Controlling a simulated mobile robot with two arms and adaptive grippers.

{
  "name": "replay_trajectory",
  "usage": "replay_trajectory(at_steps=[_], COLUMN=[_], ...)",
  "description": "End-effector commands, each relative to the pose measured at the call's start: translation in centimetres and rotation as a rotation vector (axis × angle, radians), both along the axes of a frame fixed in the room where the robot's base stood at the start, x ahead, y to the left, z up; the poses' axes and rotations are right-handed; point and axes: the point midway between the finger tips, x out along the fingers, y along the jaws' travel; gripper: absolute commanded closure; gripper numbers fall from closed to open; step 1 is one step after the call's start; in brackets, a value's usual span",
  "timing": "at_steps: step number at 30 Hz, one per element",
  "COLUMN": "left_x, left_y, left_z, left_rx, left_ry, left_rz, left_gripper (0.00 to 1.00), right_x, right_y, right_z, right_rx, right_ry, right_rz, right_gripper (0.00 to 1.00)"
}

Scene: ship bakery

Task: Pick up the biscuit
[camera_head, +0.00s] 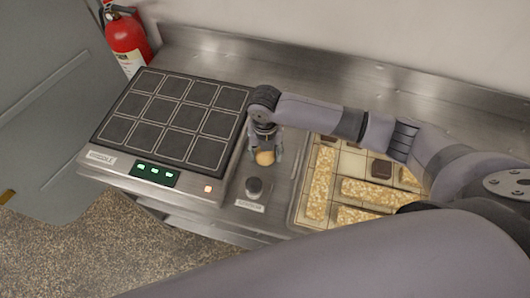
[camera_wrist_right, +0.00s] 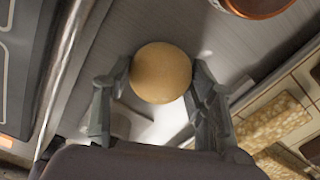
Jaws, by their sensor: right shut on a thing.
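The biscuit (camera_head: 265,158) is round and golden-tan. My right gripper (camera_head: 265,150) is shut on it, above the strip of steel counter between the black grid panel and the tray. In the right wrist view the biscuit (camera_wrist_right: 161,73) sits between the two fingertips of the gripper (camera_wrist_right: 160,80), with a finger at its left and right sides. Its underside and any gap to the counter cannot be made out. My left gripper is not in view.
A black panel with a grid of squares (camera_head: 172,113) lies to the left. A dark knob (camera_head: 254,187) stands on the counter in front. A tray (camera_head: 296,207) of oat bars and dark squares is to the right. A copper-rimmed round thing (camera_wrist_right: 258,5) shows in the wrist view. A fire extinguisher (camera_head: 126,38) hangs back left.

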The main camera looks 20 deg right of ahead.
Motion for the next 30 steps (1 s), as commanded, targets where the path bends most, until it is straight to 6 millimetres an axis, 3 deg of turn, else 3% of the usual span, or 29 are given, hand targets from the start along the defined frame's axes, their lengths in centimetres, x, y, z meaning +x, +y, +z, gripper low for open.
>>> replay_trajectory(at_steps=[8, 21, 30], left_x=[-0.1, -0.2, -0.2], left_y=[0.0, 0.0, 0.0], left_z=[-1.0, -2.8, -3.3], left_rx=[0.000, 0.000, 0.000], left_ry=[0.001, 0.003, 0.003], left_rz=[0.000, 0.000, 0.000], left_gripper=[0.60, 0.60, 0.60], right_x=[0.2, 0.1, 0.0], right_y=[0.0, 0.1, 0.1], right_z=[4.3, 15.0, 18.8], right_rx=[0.002, 0.001, 0.001], right_ry=[-0.007, -0.005, -0.001], right_rz=[0.001, 0.002, 0.000], right_gripper=[0.77, 0.77, 0.77])
